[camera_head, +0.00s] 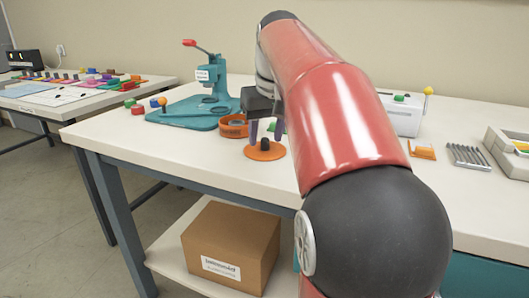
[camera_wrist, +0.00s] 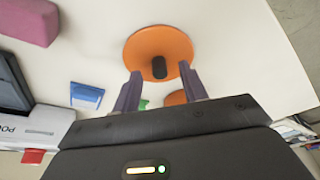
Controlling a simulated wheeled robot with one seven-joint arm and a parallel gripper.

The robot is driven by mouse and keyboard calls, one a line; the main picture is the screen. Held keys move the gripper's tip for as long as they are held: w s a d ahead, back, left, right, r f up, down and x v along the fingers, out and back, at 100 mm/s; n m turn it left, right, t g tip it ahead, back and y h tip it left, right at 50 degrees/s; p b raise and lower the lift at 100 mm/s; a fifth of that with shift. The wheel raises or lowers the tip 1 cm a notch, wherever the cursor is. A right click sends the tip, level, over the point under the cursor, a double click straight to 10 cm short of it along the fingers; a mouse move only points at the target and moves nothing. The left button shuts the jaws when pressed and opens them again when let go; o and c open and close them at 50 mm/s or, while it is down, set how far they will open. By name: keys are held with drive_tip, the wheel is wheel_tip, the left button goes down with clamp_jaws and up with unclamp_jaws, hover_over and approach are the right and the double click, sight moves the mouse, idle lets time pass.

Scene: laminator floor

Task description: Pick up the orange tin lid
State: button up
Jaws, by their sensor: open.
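The orange tin lid (camera_head: 265,150) lies flat on the white table as a round orange disc with a dark knob at its centre. It also shows in the wrist view (camera_wrist: 145,42), just beyond my fingertips. My gripper (camera_head: 266,135) is above the lid, its two purple-grey fingers pointing down. In the wrist view my gripper (camera_wrist: 160,80) is open and empty, with its fingers apart and the dark knob lying between and beyond them. I cannot tell the exact height of the fingertips above the lid.
An orange round container (camera_head: 233,126) stands just behind the lid. A teal press (camera_head: 205,100) with a red-tipped lever is at the left. The table's front left is clear.

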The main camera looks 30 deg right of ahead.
drive_tip(key=shift+w+f, duration=0.2)
drive_tip(key=shift+f, duration=0.45)
clamp_jaws()
drive_tip(key=shift+r, duration=0.15)
